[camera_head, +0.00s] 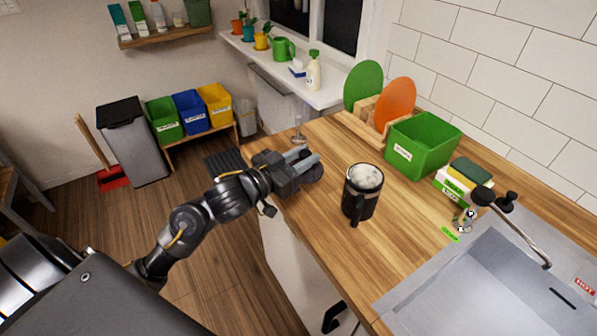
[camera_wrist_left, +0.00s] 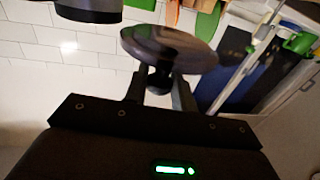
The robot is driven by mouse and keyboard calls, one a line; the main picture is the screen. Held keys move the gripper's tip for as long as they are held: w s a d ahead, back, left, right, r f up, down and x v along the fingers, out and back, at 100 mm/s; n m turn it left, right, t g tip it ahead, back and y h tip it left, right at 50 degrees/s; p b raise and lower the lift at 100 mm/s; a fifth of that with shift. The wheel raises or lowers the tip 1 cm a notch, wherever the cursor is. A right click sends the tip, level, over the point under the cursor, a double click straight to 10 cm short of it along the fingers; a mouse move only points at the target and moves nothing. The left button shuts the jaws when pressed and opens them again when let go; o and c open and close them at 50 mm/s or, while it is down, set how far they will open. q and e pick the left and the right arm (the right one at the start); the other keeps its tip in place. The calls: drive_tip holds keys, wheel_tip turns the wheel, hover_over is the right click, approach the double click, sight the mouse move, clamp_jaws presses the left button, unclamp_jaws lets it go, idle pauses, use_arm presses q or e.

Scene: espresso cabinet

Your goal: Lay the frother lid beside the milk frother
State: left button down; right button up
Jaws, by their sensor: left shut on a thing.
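The milk frother (camera_head: 357,205) is a black cylinder with a handle, standing upright on the wooden counter. Its top is open and white froth shows inside. My left gripper (camera_head: 304,161) is left of the frother, over the counter near its left edge. It is shut on the dark round frother lid (camera_head: 314,174), which is partly hidden by the fingers. In the left wrist view the lid (camera_wrist_left: 170,48) is a dark disc, its knob between the fingers of the left gripper (camera_wrist_left: 160,84). I cannot tell whether the lid touches the counter. My right gripper is not in view.
A green bin (camera_head: 422,146) and a rack with green and orange discs (camera_head: 395,103) stand behind the frother. A sponge box (camera_head: 463,181) and the sink (camera_head: 490,280) are to the right. A small metal tool (camera_head: 299,133) stands behind the gripper. Counter in front of the frother is clear.

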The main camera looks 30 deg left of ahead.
use_arm(q)
drive_tip(key=w+a+f, duration=0.1)
drive_tip(key=w+f, duration=0.1)
drive_tip(key=w+a+f, duration=0.1)
drive_tip(key=w+f, duration=0.1)
drive_tip(key=w+a+f, duration=0.2)
drive_tip(key=shift+a+f, duration=0.1)
drive_tip(key=shift+f, duration=0.15)
wheel_tip(320, 180, down, 3)
drive_tip(key=shift+w+a+p, duration=0.1)
drive_tip(key=shift+p, duration=0.45)
drive_tip(key=shift+f, duration=0.25)
drive_tip(key=shift+f, duration=0.15)
drive_tip(key=c, duration=1.1)
unclamp_jaws()
drive_tip(key=shift+c, duration=0.2)
